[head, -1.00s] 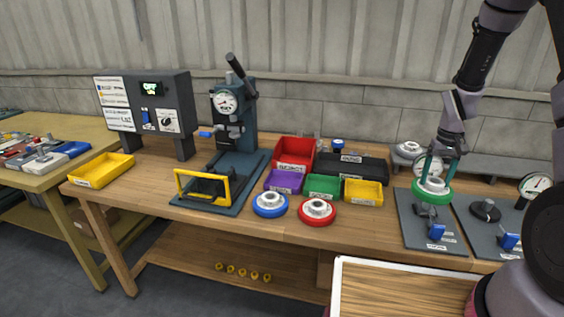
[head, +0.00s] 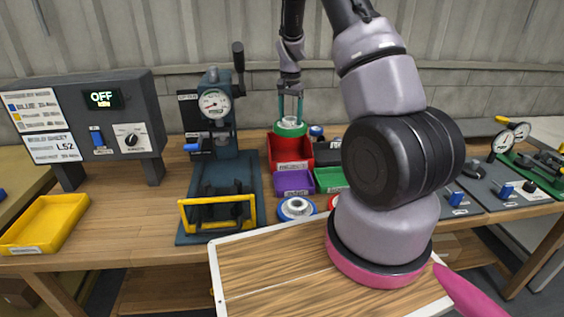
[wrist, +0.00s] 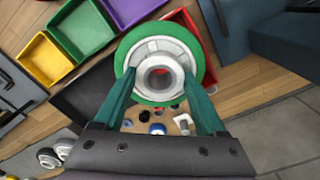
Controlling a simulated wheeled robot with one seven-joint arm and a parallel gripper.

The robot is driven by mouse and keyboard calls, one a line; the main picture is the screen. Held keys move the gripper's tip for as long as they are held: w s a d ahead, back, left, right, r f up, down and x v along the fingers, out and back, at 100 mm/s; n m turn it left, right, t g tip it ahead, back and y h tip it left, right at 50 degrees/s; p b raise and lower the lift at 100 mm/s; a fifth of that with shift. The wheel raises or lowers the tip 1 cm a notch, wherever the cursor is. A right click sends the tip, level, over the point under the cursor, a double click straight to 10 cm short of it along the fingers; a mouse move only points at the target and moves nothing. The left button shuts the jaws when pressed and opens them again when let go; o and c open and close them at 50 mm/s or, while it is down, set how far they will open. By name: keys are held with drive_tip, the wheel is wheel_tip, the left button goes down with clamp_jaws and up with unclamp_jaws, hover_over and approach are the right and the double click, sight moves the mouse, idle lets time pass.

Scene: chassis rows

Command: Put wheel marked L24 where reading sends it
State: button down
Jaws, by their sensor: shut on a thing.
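My gripper (head: 290,108) is shut on a green-rimmed wheel (head: 290,129) with a pale hub. In the head view it holds the wheel above the red bin (head: 291,154), whose label appears to read REJECT. The wheel also shows in the wrist view (wrist: 160,68), between the two teal fingers; I cannot make out a mark on it. A blue-rimmed wheel (head: 297,208) lies on the bench. A red-rimmed wheel (head: 333,202) is mostly hidden by my arm. The control box (head: 110,120) displays OFF and idle, beside a sheet with printed lines.
A press (head: 216,150) with a round dial and yellow guard stands left of the bins. Purple (head: 293,182) and green (head: 329,180) bins sit before the red one. A yellow tray (head: 45,222) is at left. Gauge fixtures (head: 480,180) stand at right, partly behind my arm.

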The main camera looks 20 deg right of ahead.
drive_tip(key=w+m, duration=0.1)
drive_tip(key=w+r+m, duration=0.2)
drive_tip(key=shift+w+d+r, duration=0.15)
drive_tip(key=shift+d+r, duration=0.05)
drive_tip(key=shift+d, duration=0.1)
drive_tip(key=shift+w+d+f+m, duration=0.1)
drive_tip(key=shift+w+f+m, duration=0.1)
drive_tip(key=shift+m, duration=0.3)
wheel_tip(320, 180, down, 17)
drive_tip(key=shift+f, duration=0.1)
drive_tip(key=shift+d+f, duration=0.1)
unclamp_jaws()
